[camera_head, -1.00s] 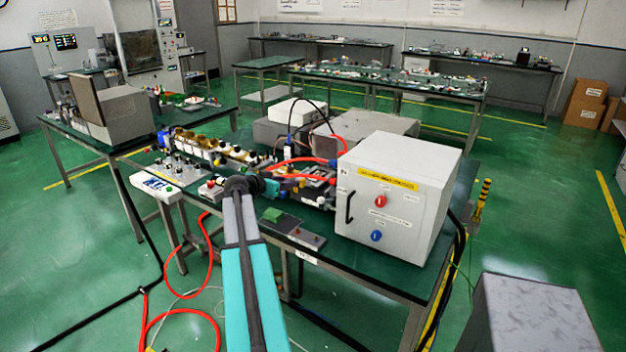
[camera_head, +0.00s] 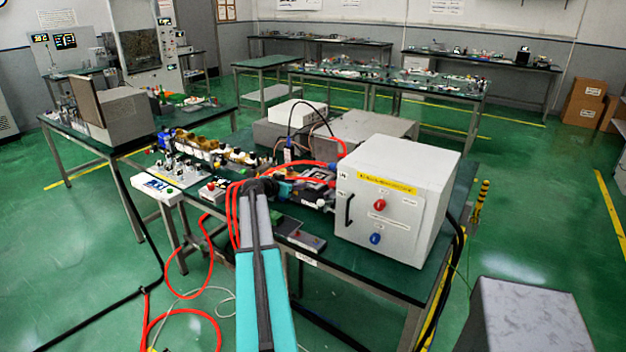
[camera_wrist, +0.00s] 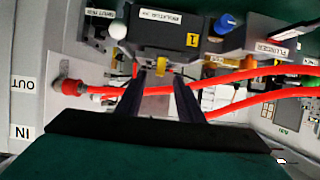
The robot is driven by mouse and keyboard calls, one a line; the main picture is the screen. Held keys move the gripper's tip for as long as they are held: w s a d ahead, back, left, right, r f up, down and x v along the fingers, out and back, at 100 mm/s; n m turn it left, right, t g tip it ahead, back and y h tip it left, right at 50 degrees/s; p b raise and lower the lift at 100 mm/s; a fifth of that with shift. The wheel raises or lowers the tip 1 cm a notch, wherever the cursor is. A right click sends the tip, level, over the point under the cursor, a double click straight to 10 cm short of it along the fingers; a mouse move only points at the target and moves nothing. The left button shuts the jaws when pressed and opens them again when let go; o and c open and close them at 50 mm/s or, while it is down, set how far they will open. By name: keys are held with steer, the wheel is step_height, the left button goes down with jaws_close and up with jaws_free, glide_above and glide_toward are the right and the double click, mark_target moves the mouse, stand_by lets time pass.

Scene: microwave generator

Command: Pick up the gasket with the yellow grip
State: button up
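A small yellow grip (camera_wrist: 161,66) shows in the wrist view, close to the tips of my gripper and lined up with the gap between them. The gasket body around it is too small and shaded to make out. My gripper (camera_wrist: 160,78) is open, with its two dark fingers apart and nothing clearly held. I cannot tell whether a fingertip touches the grip. In the head view my gripper (camera_head: 260,185) is over the front of the bench, and my arm hides the gasket there.
Red hoses (camera_wrist: 240,83) cross beside the fingers. A red fitting (camera_wrist: 70,87) is at left and a blue knob (camera_wrist: 228,23) at upper right. In the head view, a white box (camera_head: 395,200) with red and blue knobs stands right of my gripper on the green bench (camera_head: 350,268).

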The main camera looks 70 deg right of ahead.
steer(key=shift+s+d+f, duration=0.15)
steer(key=shift+d+f, duration=0.1)
steer(key=shift+d, duration=0.3)
steer(key=shift+p+x, duration=1.7)
steer(key=shift+x, duration=0.9)
steer(key=shift+r, duration=0.15)
jaws_close()
